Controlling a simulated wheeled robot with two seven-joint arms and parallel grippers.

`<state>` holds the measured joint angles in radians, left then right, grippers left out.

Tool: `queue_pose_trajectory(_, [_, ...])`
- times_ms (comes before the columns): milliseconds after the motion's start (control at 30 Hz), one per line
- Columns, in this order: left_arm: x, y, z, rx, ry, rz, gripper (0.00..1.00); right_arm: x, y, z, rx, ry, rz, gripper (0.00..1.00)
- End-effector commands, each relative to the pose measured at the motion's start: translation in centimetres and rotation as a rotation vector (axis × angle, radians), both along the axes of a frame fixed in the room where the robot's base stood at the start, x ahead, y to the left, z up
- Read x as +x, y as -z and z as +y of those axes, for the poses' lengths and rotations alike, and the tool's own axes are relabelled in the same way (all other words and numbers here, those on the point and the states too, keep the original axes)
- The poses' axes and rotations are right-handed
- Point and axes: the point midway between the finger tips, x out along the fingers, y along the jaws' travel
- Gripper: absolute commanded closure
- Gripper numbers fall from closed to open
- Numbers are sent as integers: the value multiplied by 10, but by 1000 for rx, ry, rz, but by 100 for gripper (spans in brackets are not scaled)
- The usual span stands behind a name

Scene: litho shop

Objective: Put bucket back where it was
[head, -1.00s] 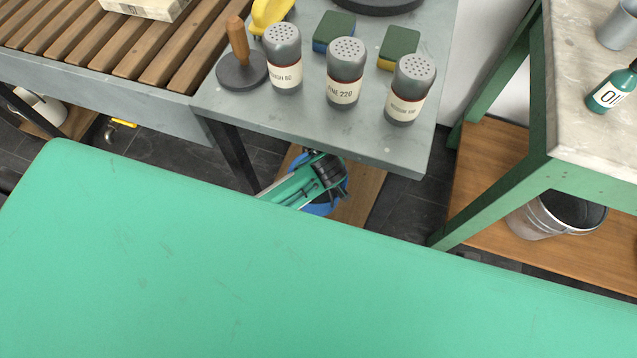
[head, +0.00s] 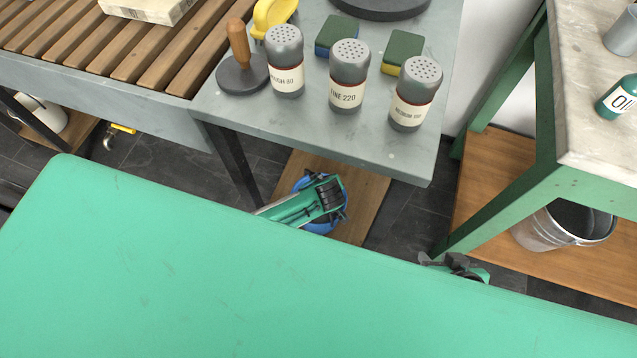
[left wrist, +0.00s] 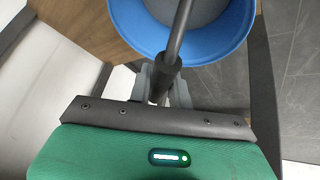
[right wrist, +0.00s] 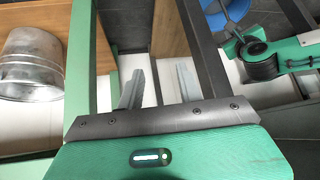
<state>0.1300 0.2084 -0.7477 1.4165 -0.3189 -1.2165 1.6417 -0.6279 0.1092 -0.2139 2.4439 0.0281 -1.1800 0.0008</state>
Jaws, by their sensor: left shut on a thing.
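A blue bucket (head: 320,228) is low under the grey table, over a wooden shelf; my left arm covers much of it. I cannot tell whether it rests on the shelf. In the left wrist view its blue rim (left wrist: 190,57) is at the top, with a dark handle (left wrist: 181,30) crossing it. My left gripper (left wrist: 164,90) is shut on that handle. My right gripper (right wrist: 158,88) is open and empty; it shows partly in the head view (head: 455,264), beyond the green surface's edge. The blue bucket also shows at the top of the right wrist view (right wrist: 236,12).
A metal bucket (head: 545,232) stands on the wooden lower shelf (head: 497,180) of the green-framed table at right. The grey table (head: 310,120) holds several shakers and sponges. Table legs stand near both grippers. Dark floor (head: 395,215) is clear between the shelves.

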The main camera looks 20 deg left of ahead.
Motion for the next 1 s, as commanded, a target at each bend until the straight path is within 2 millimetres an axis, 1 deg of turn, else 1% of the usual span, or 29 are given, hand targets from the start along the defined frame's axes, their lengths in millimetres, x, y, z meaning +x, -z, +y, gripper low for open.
queue_pose_trajectory(33, [3,-4,-1,-3,0,-8,100,0,-1,0,1,-1,-1,64])
queue_pose_trajectory(333, [3,-2,-1,-3,1,-7,100,1,0,1,4,-1,-7,64])
queue_pose_trajectory(367, [0,1,0,-1,1,0,74,1,0,2,5,-1,-8,64])
queue_pose_trajectory(400, [0,1,0,0,0,0,66,1,0,2,5,-1,-8,64])
queue_pose_trajectory(433, [0,1,0,0,0,0,61,1,0,2,4,-1,-7,64])
queue_pose_trajectory(467, [0,1,0,0,0,0,58,1,0,2,4,-1,-7,64])
queue_pose_trajectory(800, [0,-1,0,0,0,0,58,0,-1,1,3,-1,-3,64])
queue_pose_trajectory(867, [-3,-5,-2,-1,0,1,58,-1,-2,-1,-3,0,10,64])
queue_pose_trajectory(1000, [-12,-23,-7,-3,0,0,58,-9,-7,-14,-37,18,79,64])
